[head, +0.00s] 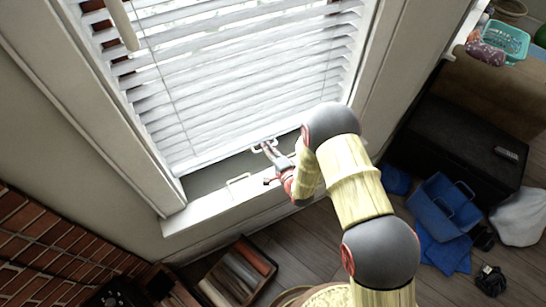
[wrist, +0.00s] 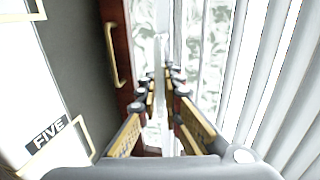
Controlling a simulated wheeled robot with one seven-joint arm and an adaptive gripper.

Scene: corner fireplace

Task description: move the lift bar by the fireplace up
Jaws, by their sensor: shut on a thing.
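The lift bar (head: 228,150) is the pale rail along the lower edge of the white slatted blind in the head view. The blind covers most of the window, with the rail a little above the sill. My gripper (head: 268,150) reaches to the rail's right part. In the wrist view my gripper (wrist: 163,95) has its two fingers on either side of a narrow pale bar (wrist: 161,60), shut on it. The fingers hide part of the bar, and its far end is washed out by bright light.
A window sill (head: 200,211) with a small handle (head: 238,180) lies below the blind. The wrist view shows a brass handle (wrist: 113,55) and a "FIVE" label (wrist: 46,132). Brick (head: 60,250) stands lower left. A blue caddy (head: 445,205) and black chest (head: 465,145) are at right.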

